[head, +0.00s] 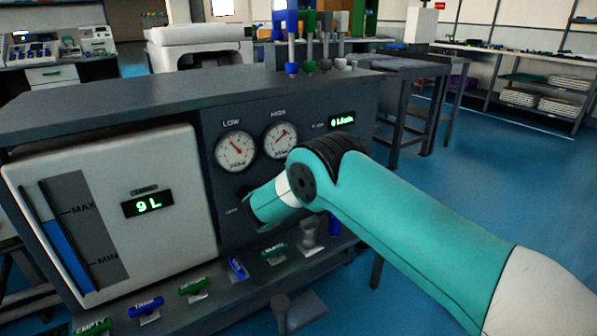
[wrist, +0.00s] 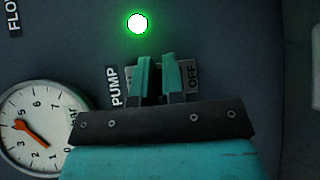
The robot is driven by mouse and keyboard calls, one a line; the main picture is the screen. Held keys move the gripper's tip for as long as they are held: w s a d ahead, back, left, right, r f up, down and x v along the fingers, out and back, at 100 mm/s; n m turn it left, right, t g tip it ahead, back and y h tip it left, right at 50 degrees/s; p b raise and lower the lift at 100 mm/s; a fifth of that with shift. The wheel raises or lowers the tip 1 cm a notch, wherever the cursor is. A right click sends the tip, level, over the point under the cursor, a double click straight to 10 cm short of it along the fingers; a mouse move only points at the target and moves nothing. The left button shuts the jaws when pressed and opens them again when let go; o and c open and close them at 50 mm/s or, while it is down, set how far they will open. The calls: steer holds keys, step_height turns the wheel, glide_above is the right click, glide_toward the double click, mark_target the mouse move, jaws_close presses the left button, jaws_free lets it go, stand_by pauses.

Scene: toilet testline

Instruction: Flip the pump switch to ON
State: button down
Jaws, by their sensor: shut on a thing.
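In the wrist view, the pump switch (wrist: 157,82) sits on the dark panel between the PUMP label (wrist: 116,87) and the OFF label (wrist: 193,77). My gripper (wrist: 158,68) has its two teal fingers closed around the switch, which is mostly hidden between them. Its exact position cannot be told. A round green lamp (wrist: 137,23) beside the switch is lit. In the head view, my gripper (head: 250,212) reaches the lower panel front, and my arm hides the switch.
Two dial gauges, LOW (head: 236,151) and HIGH (head: 281,139), sit above my gripper. A white tank (head: 110,240) reading 9 L is on the left. Several coloured valve handles, including a blue one (head: 236,267), line the ledge below. A flow display (head: 342,121) is at upper right.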

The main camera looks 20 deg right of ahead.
steer(key=shift+w+a+r+n+g+p, duration=0.1)
steer(key=shift+r+n+g+p, duration=0.15)
steer(key=shift+n+g+p, duration=0.5)
steer(key=c, duration=1.5)
jaws_free()
steer(key=p+v, duration=0.3)
steer(key=v, duration=1.4)
steer(key=shift+a+p, duration=0.15)
steer(key=shift+p, duration=0.15)
steer(key=shift+r, duration=0.1)
